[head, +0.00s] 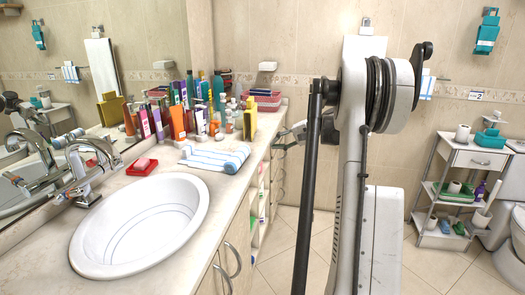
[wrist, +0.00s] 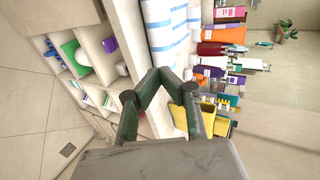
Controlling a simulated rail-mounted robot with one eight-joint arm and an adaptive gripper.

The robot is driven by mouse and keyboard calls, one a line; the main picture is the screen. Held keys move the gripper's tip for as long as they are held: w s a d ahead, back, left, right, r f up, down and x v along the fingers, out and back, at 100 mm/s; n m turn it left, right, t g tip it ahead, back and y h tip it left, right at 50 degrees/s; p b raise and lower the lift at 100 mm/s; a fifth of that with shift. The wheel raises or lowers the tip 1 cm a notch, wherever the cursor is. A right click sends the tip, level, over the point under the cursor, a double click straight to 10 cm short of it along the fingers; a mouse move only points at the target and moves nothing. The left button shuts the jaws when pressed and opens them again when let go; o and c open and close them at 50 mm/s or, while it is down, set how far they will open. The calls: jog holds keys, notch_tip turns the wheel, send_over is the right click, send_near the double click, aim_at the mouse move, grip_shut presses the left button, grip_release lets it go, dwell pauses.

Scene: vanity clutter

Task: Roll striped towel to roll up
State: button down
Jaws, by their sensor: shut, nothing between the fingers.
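The white towel with blue stripes (head: 204,157) lies on the countertop behind the sink. Its end near the counter's front edge looks thicker and rolled, and the rest lies flat. The towel also shows at the top of the wrist view (wrist: 166,28), beyond my fingertips. My gripper (wrist: 160,73) is shut and empty, with its fingertips together near the counter edge. In the head view my gripper (head: 292,134) is partly hidden by my arm, to the right of the towel and apart from it.
A red soap dish (head: 142,166) sits left of the towel, by the sink (head: 140,224). Open shelves (wrist: 90,62) lie below the counter edge.

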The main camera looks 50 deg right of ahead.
aim_at(244, 157)
jog(key=x, duration=1.3)
jog(key=shift+f+b, duration=0.1)
jog(key=shift+b, duration=0.2)
